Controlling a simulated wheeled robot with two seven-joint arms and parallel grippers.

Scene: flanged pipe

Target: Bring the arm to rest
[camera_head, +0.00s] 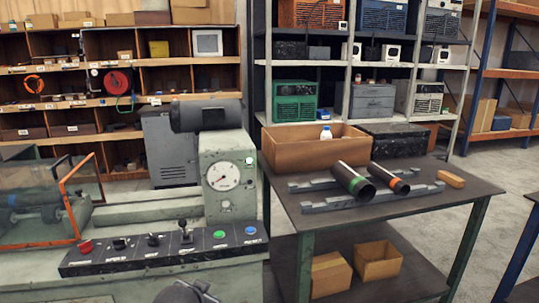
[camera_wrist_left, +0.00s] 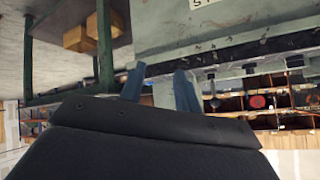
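My left gripper (camera_wrist_left: 160,86) shows in the left wrist view with its two blue-grey fingers apart and nothing between them. A dark part at the bottom edge of the head view looks like my left arm, in front of the machine's control panel (camera_head: 165,247). Two dark pipes lie side by side on the workbench in the head view, one with a green band (camera_head: 354,182) and one with an orange band (camera_head: 388,178). They rest across grey notched rails (camera_head: 335,205), well apart from the gripper. My right gripper is not in view.
The workbench (camera_head: 450,205) also bears an open wooden crate (camera_head: 300,155) with a white bottle (camera_head: 326,133) and a small wooden block (camera_head: 451,180). Cardboard boxes (camera_head: 378,262) sit on its lower shelf. A machine with a gauge (camera_head: 223,176) and orange-framed guard (camera_head: 75,195) stands left.

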